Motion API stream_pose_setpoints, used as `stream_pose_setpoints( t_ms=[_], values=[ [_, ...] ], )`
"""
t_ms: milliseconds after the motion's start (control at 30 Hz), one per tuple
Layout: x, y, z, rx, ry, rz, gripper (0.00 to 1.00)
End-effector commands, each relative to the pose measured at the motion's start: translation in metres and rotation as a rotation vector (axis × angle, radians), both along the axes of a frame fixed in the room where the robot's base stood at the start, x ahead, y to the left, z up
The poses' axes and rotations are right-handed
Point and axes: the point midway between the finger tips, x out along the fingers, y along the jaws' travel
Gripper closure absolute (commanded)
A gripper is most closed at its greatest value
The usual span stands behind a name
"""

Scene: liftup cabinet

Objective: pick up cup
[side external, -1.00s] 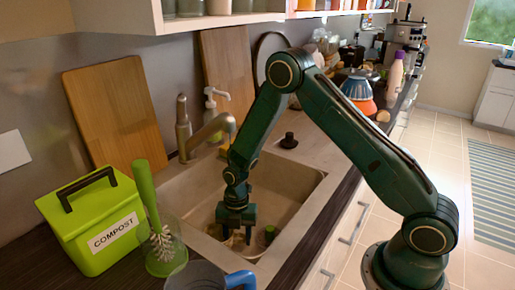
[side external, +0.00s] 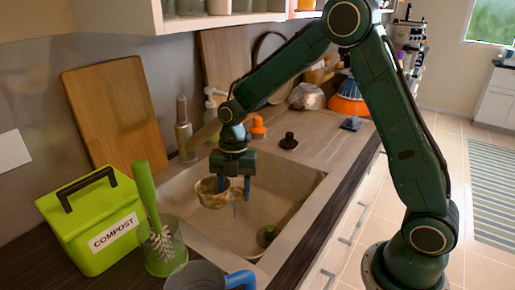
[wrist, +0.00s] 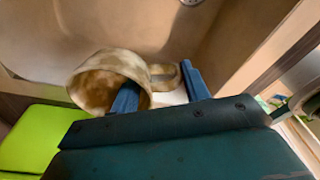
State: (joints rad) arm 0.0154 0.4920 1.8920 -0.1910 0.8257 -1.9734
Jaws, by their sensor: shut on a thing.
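The cup (side external: 210,197) is a mottled beige-brown cup, held in the air over the sink (side external: 290,195). My gripper (side external: 235,188) is shut on it from above. In the wrist view the cup (wrist: 92,88) lies tilted with its open mouth showing. One blue finger of my gripper (wrist: 160,90) reaches into the mouth, and the other is on the outer side by the handle. The cup's handle (wrist: 165,74) lies between the fingers. The exact contact is partly hidden.
A lime compost bin (side external: 92,222), a green brush in a clear holder (side external: 163,255) and a blue-handled jug (side external: 198,277) are at the near left. A shelf (side external: 240,20) hangs above. The sink's right side is mostly free.

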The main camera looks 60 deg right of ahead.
Motion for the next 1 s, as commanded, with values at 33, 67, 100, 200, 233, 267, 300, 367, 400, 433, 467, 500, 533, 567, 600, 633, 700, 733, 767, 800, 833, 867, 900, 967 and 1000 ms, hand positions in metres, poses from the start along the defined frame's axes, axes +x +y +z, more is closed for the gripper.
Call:
stream_pose_setpoints(
  t_ms=[33, 67, 100, 200, 233, 267, 300, 367, 400, 433, 467, 500, 533, 567, 600, 633, 700, 733, 767, 800, 833, 867, 900, 967, 1000],
  values=[
    [0.001, 0.0, 0.005, 0.0, -0.004, 0.0, 0.92],
    [0.001, 0.0, 0.007, 0.0, -0.004, 0.0, 0.92],
    [0.0, 0.0, 0.009, 0.0, -0.002, 0.0, 0.92],
    [0.0, 0.0, 0.013, -0.001, 0.0, 0.0, 0.92],
    [0.0, 0.0, 0.013, -0.001, 0.0, 0.0, 0.92],
    [0.0, 0.0, 0.014, -0.001, 0.0, 0.0, 0.92],
    [0.0, 0.0, 0.014, 0.0, 0.0, 0.0, 0.92],
    [0.0, 0.0, 0.014, 0.0, 0.0, 0.0, 0.92],
    [0.0, 0.0, 0.014, 0.0, 0.0, 0.0, 0.92],
    [0.0, 0.0, 0.014, -0.001, 0.0, 0.0, 0.92],
    [0.0, 0.0, 0.014, -0.001, 0.0, 0.0, 0.92],
    [0.0, 0.0, 0.014, -0.001, 0.0, 0.0, 0.92],
    [0.0, 0.0, 0.014, -0.001, 0.0, 0.0, 0.92],
    [0.0, 0.0, 0.014, -0.001, 0.0, 0.0, 0.92],
    [0.0, 0.0, 0.014, -0.001, 0.0, 0.0, 0.92],
    [0.0, 0.0, 0.014, -0.001, 0.0, 0.0, 0.92],
    [0.0, 0.0, 0.014, -0.001, 0.0, 0.0, 0.92],
    [0.0, 0.0, 0.014, -0.001, 0.0, 0.0, 0.92],
    [0.0, 0.0, 0.014, -0.001, 0.0, 0.0, 0.92],
    [0.0, -0.001, 0.014, -0.001, 0.0, 0.0, 0.92],
    [0.0, -0.001, 0.014, -0.001, 0.0, 0.0, 0.92],
    [-0.001, -0.002, 0.014, 0.0, -0.001, -0.001, 0.92],
    [-0.002, -0.004, 0.014, 0.0, -0.001, -0.001, 0.92],
    [-0.004, -0.008, 0.016, -0.001, -0.002, -0.002, 0.92],
    [-0.006, -0.012, 0.016, -0.001, -0.002, -0.003, 0.92]
  ],
)
